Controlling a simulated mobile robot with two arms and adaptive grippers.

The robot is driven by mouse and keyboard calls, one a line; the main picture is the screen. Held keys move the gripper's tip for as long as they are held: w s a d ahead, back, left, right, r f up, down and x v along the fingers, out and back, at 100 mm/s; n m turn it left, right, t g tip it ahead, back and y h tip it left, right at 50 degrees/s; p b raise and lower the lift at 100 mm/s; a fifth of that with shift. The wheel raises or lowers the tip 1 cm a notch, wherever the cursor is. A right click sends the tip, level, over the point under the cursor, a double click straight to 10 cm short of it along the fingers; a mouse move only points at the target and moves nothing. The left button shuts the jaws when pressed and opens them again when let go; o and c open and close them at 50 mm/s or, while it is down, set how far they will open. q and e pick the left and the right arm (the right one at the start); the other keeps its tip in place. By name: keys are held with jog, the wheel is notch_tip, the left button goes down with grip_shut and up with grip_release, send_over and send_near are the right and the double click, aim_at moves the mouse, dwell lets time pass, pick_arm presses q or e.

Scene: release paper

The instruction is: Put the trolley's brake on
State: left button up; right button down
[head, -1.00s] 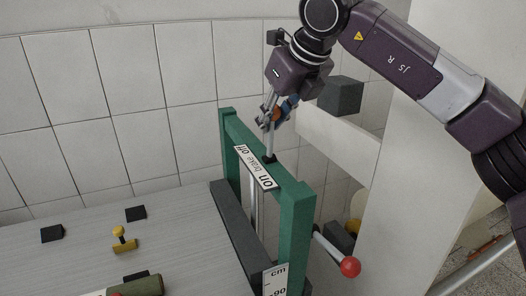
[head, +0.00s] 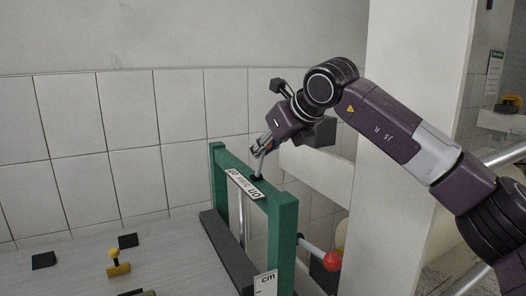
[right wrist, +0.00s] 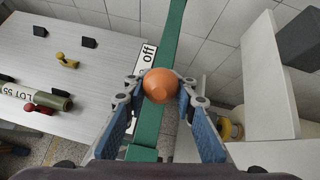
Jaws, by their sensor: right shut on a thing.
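The green frame (head: 284,232) of the trolley stands at the end of its grey top. Its upper bar carries a label (head: 243,184) reading "on brake off", with "on" at the nearer end. The brake lever (head: 261,166) rises from a black mount in that bar. My right gripper (head: 257,147) is above the bar, shut on the lever's orange knob (right wrist: 161,85). In the right wrist view the knob sits between the blue fingers and hides part of the label; "off" (right wrist: 148,52) shows. The lever's exact tilt is hard to tell. My left gripper is not in view.
A red-knobbed rod (head: 332,261) sticks out right of the frame. A white ledge (head: 318,174) and dark block (head: 318,132) are behind. The trolley top holds black blocks (head: 44,260), a yellow-knobbed piece (head: 117,267) and a labelled roll (right wrist: 40,97).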

jog(key=shift+f, duration=0.35)
jog(key=c, duration=2.2)
grip_release()
jog(key=o, duration=0.3)
jog(key=shift+o, duration=1.4)
jog(key=shift+r, duration=0.2)
jog(key=shift+s+d+r, duration=0.2)
jog(key=shift+s+r, duration=0.15)
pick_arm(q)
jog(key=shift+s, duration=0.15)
pick_arm(e)
jog(key=v, duration=1.1)
jog(key=shift+a, duration=0.1)
